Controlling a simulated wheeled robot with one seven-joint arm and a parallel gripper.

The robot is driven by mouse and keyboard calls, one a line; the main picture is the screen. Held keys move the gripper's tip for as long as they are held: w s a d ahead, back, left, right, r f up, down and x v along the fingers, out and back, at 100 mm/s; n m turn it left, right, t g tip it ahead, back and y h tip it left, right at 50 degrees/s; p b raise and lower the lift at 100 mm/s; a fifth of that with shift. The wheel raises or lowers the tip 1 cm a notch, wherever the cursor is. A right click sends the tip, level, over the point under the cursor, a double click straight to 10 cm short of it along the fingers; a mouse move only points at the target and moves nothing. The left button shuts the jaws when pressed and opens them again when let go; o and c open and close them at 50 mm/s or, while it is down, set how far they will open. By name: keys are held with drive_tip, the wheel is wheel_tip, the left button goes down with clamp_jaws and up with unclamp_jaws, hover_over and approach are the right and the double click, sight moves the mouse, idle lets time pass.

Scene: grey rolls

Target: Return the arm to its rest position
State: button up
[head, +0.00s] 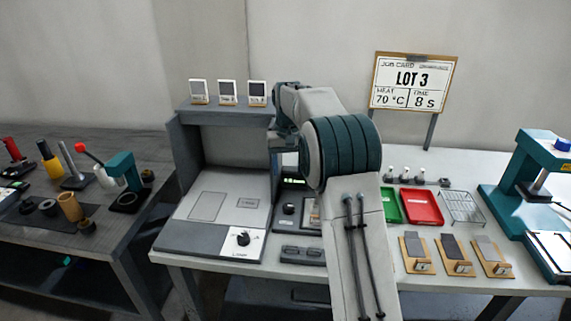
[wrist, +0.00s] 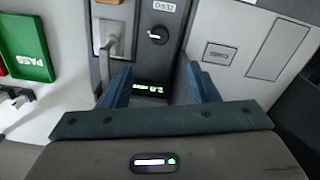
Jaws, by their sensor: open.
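My gripper (wrist: 158,80) shows in the wrist view with its two blue fingers spread apart and nothing between them. It hangs over a dark control panel with a black knob (wrist: 157,35) and a green lit display (wrist: 149,87). In the head view my arm (head: 340,150) reaches up and forward over the white bench, its wrist beside the right wall of the grey booth. The fingers are largely hidden there behind the arm.
The grey booth (head: 185,150) carries three small white-framed displays on top. A red tray (head: 422,207), a wire rack (head: 462,208) and several wooden holders with grey pieces lie right of my arm. A teal press (head: 528,165) stands far right. A dark side bench (head: 105,220) holds tools at left.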

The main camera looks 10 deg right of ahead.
drive_tip(key=s+r+t, duration=0.1)
drive_tip(key=s+r, duration=0.3)
drive_tip(key=s, duration=0.4)
drive_tip(key=s+r, duration=0.3)
drive_tip(key=s, duration=0.6)
drive_tip(key=s+f+t, duration=0.1)
drive_tip(key=s+f, duration=0.1)
drive_tip(key=s, duration=0.8)
drive_tip(key=s+f+p, duration=0.1)
drive_tip(key=s+f, duration=0.1)
drive_tip(key=s, duration=0.8)
drive_tip(key=shift+f+t, duration=0.4)
